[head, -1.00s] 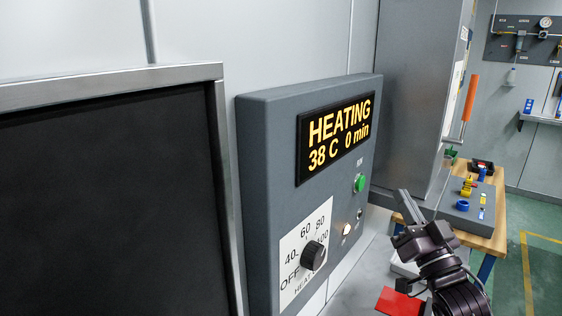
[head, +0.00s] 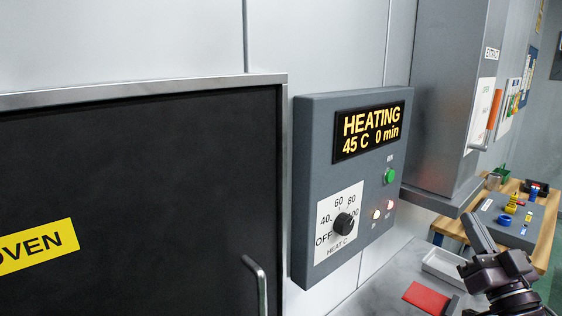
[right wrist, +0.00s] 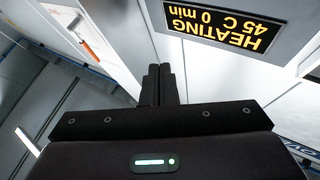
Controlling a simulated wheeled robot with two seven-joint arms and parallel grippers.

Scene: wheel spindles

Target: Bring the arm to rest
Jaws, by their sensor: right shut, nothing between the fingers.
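My right gripper (head: 474,228) is at the lower right of the head view, with its fingers together and pointing up and left. It is apart from the control panel (head: 312,240) on its left. In the right wrist view the fingers (right wrist: 158,85) are shut with nothing between them. The panel's display (head: 370,131) reads HEATING, 45 C, 0 min; it also shows upside down in the right wrist view (right wrist: 222,22). The heat knob (head: 343,223) sits on a white dial, and a green button (head: 390,176) is above right of it. My left gripper is not in view.
A dark oven door (head: 130,180) with a metal handle (head: 258,285) fills the left. A grey cabinet (head: 445,110) stands behind, and a wooden table (head: 548,232) holds small coloured parts.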

